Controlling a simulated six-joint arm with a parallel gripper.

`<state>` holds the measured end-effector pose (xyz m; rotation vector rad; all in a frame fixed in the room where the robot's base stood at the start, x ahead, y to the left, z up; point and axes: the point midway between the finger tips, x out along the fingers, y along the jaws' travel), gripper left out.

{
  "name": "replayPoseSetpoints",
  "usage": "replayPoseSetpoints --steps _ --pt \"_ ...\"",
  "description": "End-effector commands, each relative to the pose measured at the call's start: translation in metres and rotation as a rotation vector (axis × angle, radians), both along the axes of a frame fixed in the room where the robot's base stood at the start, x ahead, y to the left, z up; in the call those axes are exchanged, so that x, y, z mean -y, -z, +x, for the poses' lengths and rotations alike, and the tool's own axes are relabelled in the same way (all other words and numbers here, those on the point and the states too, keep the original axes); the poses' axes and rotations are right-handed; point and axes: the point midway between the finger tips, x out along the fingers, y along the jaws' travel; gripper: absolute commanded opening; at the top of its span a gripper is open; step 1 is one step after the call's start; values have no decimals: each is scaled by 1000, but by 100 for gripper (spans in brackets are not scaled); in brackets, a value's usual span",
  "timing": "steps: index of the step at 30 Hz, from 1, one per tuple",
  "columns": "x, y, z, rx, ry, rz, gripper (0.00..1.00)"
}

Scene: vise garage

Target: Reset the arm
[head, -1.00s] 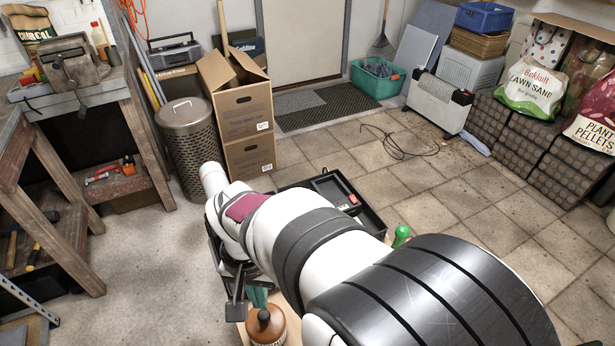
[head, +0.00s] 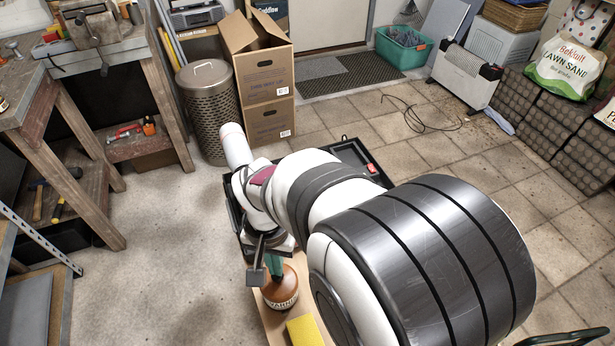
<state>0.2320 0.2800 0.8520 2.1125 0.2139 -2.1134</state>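My arm reaches from the lower right toward the middle of the head view. My gripper (head: 258,262) is at its far end and points down. One dark finger shows; the rest of the gripper is hidden by the wrist, so I cannot tell if it is open or shut. A brown bottle (head: 282,294) with a warning label and a teal top (head: 275,265) stands just below and to the right of that finger. I cannot tell whether the finger touches it.
A black tray (head: 355,152) lies partly behind my arm. A yellow block (head: 305,331) lies beside the bottle on a light wooden surface (head: 272,322). A workbench with a vise (head: 95,25) stands left, a mesh bin (head: 208,112) and cardboard boxes (head: 264,75) behind. Floor between is clear.

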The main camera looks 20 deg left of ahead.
Motion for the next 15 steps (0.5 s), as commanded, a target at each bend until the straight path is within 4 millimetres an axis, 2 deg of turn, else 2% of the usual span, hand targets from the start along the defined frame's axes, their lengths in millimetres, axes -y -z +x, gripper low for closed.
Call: replayPoseSetpoints --steps 15 --pt "0 11 0 0 0 0 0"
